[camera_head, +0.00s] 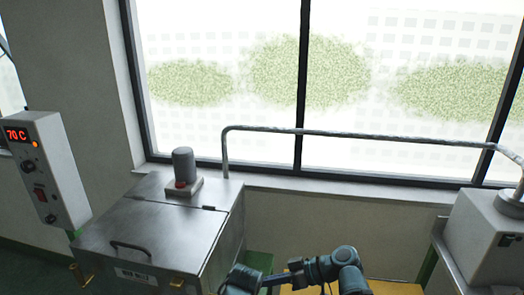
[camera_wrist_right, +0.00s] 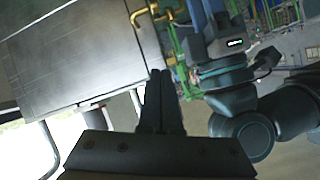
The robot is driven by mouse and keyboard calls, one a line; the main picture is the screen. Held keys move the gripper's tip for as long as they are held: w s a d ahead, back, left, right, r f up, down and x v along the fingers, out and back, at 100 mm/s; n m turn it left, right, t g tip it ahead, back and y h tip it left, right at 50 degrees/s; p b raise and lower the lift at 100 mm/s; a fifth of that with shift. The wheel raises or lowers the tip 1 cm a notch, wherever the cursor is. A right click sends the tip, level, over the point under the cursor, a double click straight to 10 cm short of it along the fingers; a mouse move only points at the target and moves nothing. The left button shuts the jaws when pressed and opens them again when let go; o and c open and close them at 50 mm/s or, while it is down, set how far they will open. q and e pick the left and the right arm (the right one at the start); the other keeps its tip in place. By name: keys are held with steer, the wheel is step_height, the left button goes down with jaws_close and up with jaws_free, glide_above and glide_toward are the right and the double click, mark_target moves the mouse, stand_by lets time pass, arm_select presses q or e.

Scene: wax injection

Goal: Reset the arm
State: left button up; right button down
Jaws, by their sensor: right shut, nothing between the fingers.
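My right gripper (camera_wrist_right: 160,88) shows in the right wrist view, its two dark fingers closed together with nothing between them. In the head view, arm parts of mine show at the bottom centre, cut by the lower edge, and no fingertips can be made out there. In the right wrist view, a jointed arm part of mine reaches in from the right. Its end, possibly my left gripper, has a dark body with a small lit label, and its jaws cannot be made out.
A metal tank (camera_head: 155,232) with a closed, handled lid and a motor (camera_head: 184,172) stands at left. A control box (camera_head: 45,170) reads 70 C. A pale machine (camera_head: 482,240) stands at right. A pipe (camera_head: 350,133) spans the window between.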

steer(key=s+d+f+m+h, duration=0.2)
steer(key=d+f+m+h, duration=0.95)
steer(key=d, duration=0.35)
steer(key=s+a+n+g+h, duration=0.1)
steer(key=s+a+n, duration=0.1)
steer(key=a, duration=0.3)
steer(key=s+a+n+h, duration=0.1)
steer(key=s+a+n, duration=0.1)
steer(key=a, duration=0.3)
steer(key=shift+s+f+g, duration=0.4)
steer(key=shift+s+f, duration=0.05)
steer(key=shift+s, duration=0.4)
